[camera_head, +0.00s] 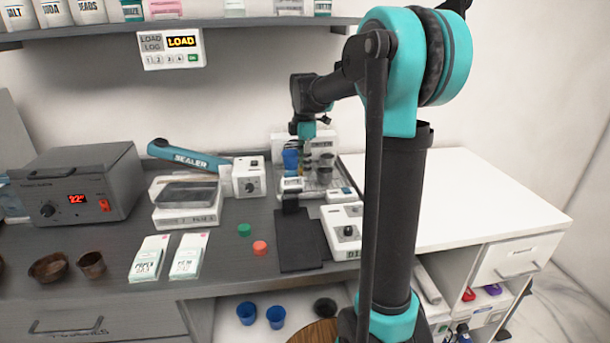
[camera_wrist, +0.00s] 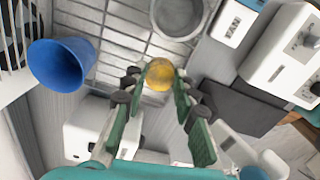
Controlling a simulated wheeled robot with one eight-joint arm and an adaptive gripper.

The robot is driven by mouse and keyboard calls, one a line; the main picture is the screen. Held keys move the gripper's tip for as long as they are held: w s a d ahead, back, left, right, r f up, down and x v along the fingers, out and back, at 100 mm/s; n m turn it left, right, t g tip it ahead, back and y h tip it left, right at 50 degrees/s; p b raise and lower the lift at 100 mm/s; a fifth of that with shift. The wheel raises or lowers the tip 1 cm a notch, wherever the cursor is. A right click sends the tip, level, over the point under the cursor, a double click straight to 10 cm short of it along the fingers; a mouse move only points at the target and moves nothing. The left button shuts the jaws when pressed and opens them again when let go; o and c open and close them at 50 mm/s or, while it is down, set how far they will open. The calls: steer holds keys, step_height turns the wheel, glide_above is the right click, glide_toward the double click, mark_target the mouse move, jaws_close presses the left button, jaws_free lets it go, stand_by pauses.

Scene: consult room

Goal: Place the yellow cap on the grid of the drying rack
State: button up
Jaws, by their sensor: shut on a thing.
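The yellow cap (camera_wrist: 160,77) is in the wrist view, between the fingertips of my gripper (camera_wrist: 162,69), which is shut on it. The cap is over the near edge of the drying rack's wire grid (camera_wrist: 118,38). I cannot tell whether it touches the grid. In the head view my gripper (camera_head: 306,146) is low at the back of the counter, by the drying rack (camera_head: 321,188).
A blue cup (camera_wrist: 60,66) lies left of the cap and a grey cup (camera_wrist: 180,14) stands beyond it on the grid. White devices are close on the right. Green (camera_head: 244,230) and red (camera_head: 260,247) caps lie on the counter by a dark mat (camera_head: 297,240).

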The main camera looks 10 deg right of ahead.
steer(key=shift+f, duration=1.85)
steer(key=shift+f, duration=0.1)
steer(key=o, duration=0.9)
steer(key=shift+c, duration=0.2)
step_height(320, 180, up, 12)
steer(key=shift+r, duration=0.15)
